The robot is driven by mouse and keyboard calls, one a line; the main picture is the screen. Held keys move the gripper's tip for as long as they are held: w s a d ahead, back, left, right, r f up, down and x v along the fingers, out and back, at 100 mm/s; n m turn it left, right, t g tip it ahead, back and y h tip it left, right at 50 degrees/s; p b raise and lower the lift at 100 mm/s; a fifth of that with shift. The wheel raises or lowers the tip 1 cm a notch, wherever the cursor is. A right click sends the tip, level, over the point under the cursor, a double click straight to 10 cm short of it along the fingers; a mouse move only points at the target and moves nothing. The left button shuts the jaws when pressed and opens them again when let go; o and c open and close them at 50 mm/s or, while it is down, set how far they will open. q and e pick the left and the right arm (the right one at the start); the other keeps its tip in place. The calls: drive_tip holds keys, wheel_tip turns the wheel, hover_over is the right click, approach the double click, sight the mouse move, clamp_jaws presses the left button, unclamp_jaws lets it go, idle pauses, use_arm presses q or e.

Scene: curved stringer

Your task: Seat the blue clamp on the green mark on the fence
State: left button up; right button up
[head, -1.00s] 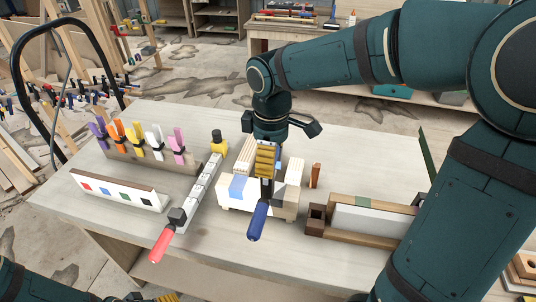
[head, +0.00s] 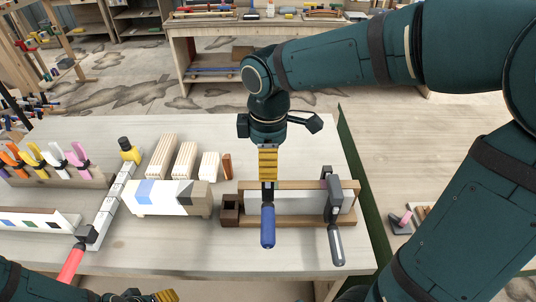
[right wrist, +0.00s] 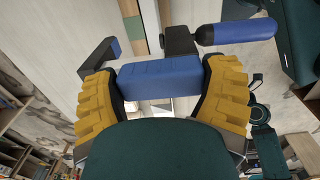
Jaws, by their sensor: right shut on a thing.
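The blue clamp (head: 268,226) is held in my right gripper (head: 268,166), with its blue handle hanging down in front of the fence (head: 300,202). In the right wrist view the yellow-padded fingers are shut on the clamp's blue bar (right wrist: 160,78), and its blue handle (right wrist: 235,33) points right. The fence has a wooden top rail and a pale front panel. Its green mark cannot be made out in the head view. A green patch (right wrist: 137,28) shows beyond the clamp in the right wrist view. My left gripper (head: 150,296) shows only partly at the bottom edge; its opening is unclear.
A dark clamp with a grey handle (head: 334,205) sits on the fence's right part. A small brown block (head: 230,208) stands at its left end. A white-blue block (head: 170,198), wooden pieces (head: 185,160) and a clamp rack (head: 50,172) are left.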

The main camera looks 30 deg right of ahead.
use_arm(q)
drive_tip(key=shift+d, duration=0.3)
use_arm(e)
drive_tip(key=shift+s+d, duration=0.2)
drive_tip(key=shift+d, duration=0.1)
drive_tip(key=shift+a, duration=0.1)
drive_tip(key=shift+f+b, duration=0.75)
drive_tip(key=shift+f, duration=0.35)
use_arm(q)
drive_tip(key=shift+s+f, duration=0.25)
drive_tip(key=shift+f, duration=0.5)
use_arm(e)
drive_tip(key=shift+f, duration=0.15)
use_arm(q)
drive_tip(key=shift+f+b, duration=1.1)
drive_tip(key=shift+f, duration=0.05)
use_arm(e)
drive_tip(key=shift+f, duration=1.6)
use_arm(q)
drive_tip(key=shift+f, duration=0.15)
use_arm(e)
drive_tip(key=shift+f, duration=0.2)
